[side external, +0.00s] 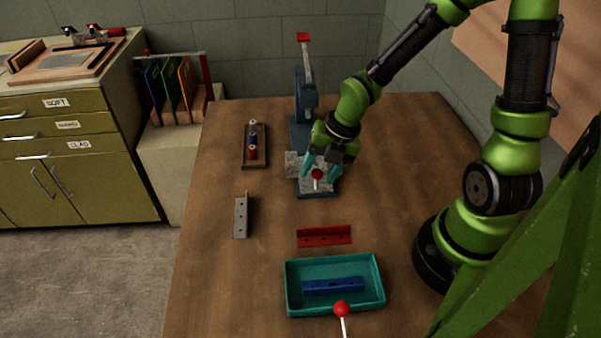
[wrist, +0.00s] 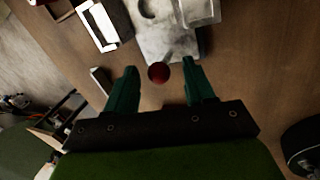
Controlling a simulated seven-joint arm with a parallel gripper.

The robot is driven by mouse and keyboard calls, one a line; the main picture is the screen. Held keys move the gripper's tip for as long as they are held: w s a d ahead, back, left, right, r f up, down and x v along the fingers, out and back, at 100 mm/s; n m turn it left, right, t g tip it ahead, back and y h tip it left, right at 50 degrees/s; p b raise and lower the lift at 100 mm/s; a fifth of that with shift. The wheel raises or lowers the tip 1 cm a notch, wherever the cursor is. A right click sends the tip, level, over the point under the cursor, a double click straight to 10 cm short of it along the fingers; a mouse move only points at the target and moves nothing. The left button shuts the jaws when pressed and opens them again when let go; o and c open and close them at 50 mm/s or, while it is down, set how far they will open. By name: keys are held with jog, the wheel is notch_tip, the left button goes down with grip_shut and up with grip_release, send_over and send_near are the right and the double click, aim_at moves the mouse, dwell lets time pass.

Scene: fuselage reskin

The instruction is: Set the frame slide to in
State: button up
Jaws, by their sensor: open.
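A blue-grey press (side external: 305,115) stands at the back of the table, with a red-tipped lever upright. At its foot is a pale metal plate (side external: 293,165) with a red ball knob (side external: 317,174) on a short pale stem; this looks like the frame slide, but no label shows. My gripper (side external: 321,167) is low over the plate, fingers pointing down around the knob. In the wrist view the knob (wrist: 158,72) sits between the two open green fingers, with a gap on each side. Whether the slide is in or out cannot be told.
A teal tray (side external: 290,293) holds a blue bracket (side external: 333,286); another red ball knob (side external: 342,308) on a white stem is at its front edge. A red bracket (side external: 323,235), a grey bracket (side external: 240,217) and a wooden holder (side external: 254,158) lie nearby.

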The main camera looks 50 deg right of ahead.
jog(key=shift+x, duration=0.95)
grip_shut()
